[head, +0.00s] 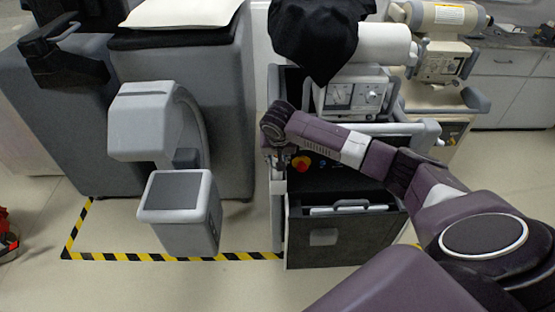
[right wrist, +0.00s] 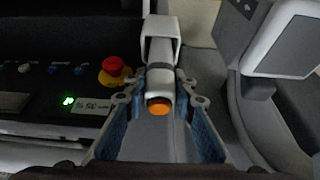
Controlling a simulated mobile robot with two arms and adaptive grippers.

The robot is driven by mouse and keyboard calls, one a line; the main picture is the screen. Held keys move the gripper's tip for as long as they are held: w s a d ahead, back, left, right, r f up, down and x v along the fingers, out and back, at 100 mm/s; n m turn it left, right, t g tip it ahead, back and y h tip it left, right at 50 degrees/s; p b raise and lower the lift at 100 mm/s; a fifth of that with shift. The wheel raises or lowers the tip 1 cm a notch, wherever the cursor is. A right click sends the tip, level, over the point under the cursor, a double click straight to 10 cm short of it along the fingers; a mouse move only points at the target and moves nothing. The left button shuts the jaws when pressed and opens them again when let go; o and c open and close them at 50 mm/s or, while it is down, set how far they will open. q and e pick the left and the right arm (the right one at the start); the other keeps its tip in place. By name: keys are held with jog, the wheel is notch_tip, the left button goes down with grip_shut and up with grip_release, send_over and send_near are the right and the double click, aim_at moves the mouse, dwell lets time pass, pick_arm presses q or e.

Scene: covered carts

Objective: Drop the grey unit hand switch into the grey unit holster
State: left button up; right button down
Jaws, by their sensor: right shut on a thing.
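The grey hand switch (right wrist: 160,82) has an orange button on its near end. It stands between the fingers of my right gripper (right wrist: 160,100), which is shut on it. A pale square-edged holder (right wrist: 161,26), seemingly the holster, is at the switch's far end. I cannot tell whether the switch is inside it or just in front of it. In the head view my right gripper (head: 281,160) hangs at the left edge of the grey unit (head: 325,240); the switch is too small to make out there. My left gripper is not in view.
A red knob (right wrist: 113,68) on the unit's dark panel (right wrist: 60,60) is close left of the gripper. A grey C-shaped machine (head: 178,205) stands left of the unit, with floor between. A black cloth (head: 318,35) and a white roll (head: 385,44) are above the unit.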

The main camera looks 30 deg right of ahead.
aim_at(278, 182)
jog(key=shift+s+d+f, duration=0.1)
jog(key=shift+d+f, duration=0.05)
jog(key=shift+f, duration=0.4)
jog(key=shift+f, duration=0.6)
jog(key=c, duration=1.6)
grip_release()
